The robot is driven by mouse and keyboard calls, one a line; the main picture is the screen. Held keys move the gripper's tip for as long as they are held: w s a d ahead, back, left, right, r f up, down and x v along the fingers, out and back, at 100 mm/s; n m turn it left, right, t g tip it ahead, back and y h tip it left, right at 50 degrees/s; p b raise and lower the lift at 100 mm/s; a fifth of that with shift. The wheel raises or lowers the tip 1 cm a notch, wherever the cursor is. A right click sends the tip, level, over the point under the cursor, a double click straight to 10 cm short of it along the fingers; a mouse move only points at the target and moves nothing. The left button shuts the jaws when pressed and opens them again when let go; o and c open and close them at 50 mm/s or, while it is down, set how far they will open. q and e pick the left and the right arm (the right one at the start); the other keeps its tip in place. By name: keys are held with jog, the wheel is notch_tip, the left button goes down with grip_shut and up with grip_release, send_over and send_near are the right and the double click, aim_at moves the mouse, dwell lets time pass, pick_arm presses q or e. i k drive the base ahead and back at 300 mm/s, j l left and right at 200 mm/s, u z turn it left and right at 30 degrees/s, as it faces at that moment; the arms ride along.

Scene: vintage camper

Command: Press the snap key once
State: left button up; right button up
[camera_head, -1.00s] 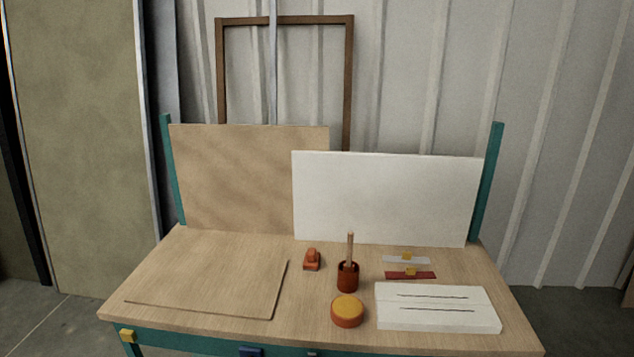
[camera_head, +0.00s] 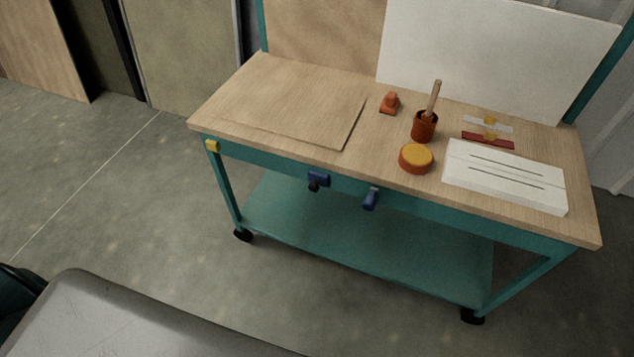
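No part is clearly marked as the snap key, and I cannot tell which one it is. On the workbench (camera_head: 290,88) stand a round orange block with a yellow top (camera_head: 416,158) and a small orange-red piece (camera_head: 389,103). On the bench's front rail are a yellow block (camera_head: 212,146) at the left corner, a blue fitting (camera_head: 318,179) and a second blue fitting with a grey top (camera_head: 370,199). Neither of my grippers is in view.
A red-brown cup (camera_head: 424,127) holds a wooden stick. A white slotted block (camera_head: 505,178) lies at the right, near a red strip (camera_head: 488,140). A white panel (camera_head: 490,55) stands behind. Open concrete floor (camera_head: 120,200) lies left of the bench.

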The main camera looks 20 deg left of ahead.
aim_at(211, 145)
jog(key=u, duration=1.3)
